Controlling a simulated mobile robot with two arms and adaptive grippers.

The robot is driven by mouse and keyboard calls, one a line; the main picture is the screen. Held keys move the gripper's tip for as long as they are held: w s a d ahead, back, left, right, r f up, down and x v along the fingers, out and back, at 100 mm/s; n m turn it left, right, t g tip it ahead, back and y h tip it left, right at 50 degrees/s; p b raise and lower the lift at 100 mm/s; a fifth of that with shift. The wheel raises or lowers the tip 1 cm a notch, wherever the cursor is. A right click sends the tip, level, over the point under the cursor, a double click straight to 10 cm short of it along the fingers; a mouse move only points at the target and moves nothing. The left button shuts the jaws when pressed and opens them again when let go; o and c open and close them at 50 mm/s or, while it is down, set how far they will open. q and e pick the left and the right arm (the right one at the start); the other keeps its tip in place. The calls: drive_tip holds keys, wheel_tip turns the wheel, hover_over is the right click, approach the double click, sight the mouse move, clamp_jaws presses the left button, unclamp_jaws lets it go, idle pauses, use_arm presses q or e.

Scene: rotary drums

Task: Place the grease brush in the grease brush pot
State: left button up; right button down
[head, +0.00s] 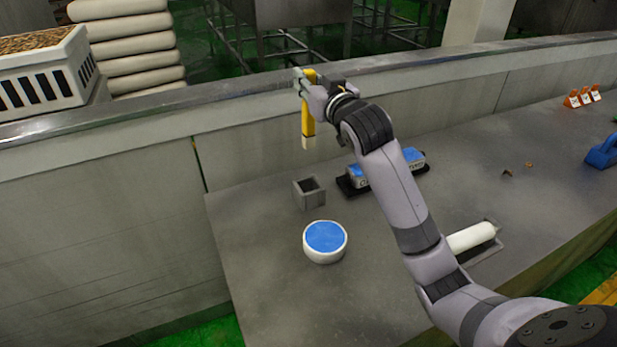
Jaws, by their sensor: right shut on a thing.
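The grease brush (308,126) has a yellow handle and a pale tip, and it hangs nearly upright with the tip down. My right gripper (307,88) is shut on its upper part and holds it above the back left part of the table. A small square grey open-topped holder (309,193) stands on the table below the brush; it looks like the grease brush pot. The brush tip is clear of it. A round white tub with a blue top (325,240) stands in front of the holder. My left gripper is not in view.
A blue and white block on a black tray (354,184) lies right of the holder, partly behind my right arm. A white roll (471,237) lies further right. Orange and white pieces (582,97) and a blue object (603,151) sit at the far right. A wall ledge (240,92) runs behind.

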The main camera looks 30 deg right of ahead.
wheel_tip(320, 180, down, 18)
drive_tip(key=shift+p, duration=0.3)
drive_tip(key=shift+f, duration=0.15)
drive_tip(key=c, duration=1.4)
unclamp_jaws()
drive_tip(key=shift+c, duration=0.2)
drive_tip(key=s+b, duration=0.1)
drive_tip(key=s, duration=1.1)
drive_tip(key=shift+a+r+b, duration=0.2)
drive_tip(key=shift+a+b, duration=0.15)
drive_tip(key=shift+a, duration=0.1)
